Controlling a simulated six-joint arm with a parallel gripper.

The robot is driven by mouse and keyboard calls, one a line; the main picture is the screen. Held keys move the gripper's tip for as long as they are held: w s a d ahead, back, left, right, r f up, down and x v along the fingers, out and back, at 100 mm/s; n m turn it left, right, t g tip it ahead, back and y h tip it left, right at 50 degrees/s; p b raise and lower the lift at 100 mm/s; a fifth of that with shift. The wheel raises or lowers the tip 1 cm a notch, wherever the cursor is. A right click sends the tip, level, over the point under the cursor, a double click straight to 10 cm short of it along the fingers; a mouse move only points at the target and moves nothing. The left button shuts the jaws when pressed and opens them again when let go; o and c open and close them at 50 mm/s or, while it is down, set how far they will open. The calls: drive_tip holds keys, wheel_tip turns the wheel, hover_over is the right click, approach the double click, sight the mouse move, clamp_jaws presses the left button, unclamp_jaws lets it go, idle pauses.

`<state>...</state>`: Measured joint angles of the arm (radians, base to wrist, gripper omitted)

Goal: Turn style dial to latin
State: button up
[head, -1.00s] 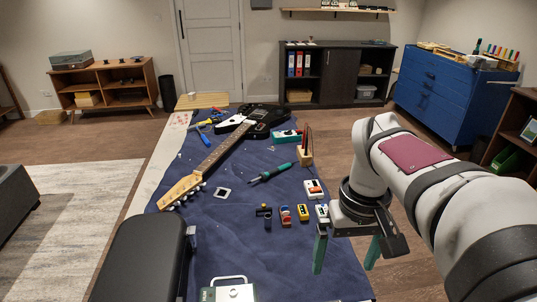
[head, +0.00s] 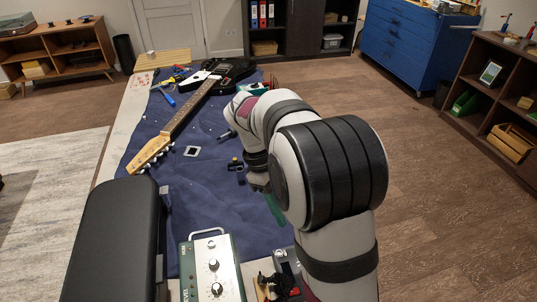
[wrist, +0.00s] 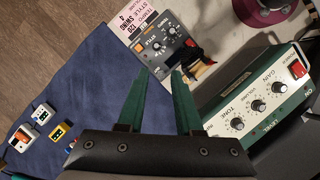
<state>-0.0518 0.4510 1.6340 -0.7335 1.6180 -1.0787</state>
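The style dial sits among small knobs on a grey drum-machine box (wrist: 148,38) in the wrist view. Its panel carries "TEMPO" and "STYLE" lettering, but the dial's exact setting is too small to read. A printed card (wrist: 122,16) behind it shows "TEMPO", "120", "STYLE" and "SWING". My gripper (wrist: 158,72) has its two green fingers spread apart with nothing between them. The fingertips point toward the near edge of the box, apparently short of the knobs. In the head view, the box (head: 283,262) is partly hidden behind my arm, and one green finger of my gripper (head: 275,210) shows.
A green amplifier-like unit (wrist: 228,108) with knobs and a red switch stands close right of the box in the wrist view. Small pedals (wrist: 42,114) lie left on the blue cloth (wrist: 75,85). A guitar (head: 190,108) lies farther up the table. Dark cables lie beside the box.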

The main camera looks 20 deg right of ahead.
drive_tip(key=shift+n, duration=0.3)
drive_tip(key=x, duration=1)
drive_tip(key=w+x, duration=0.1)
drive_tip(key=x, duration=0.5)
drive_tip(key=shift+d+f, duration=0.15)
drive_tip(key=shift+d, duration=0.05)
clamp_jaws()
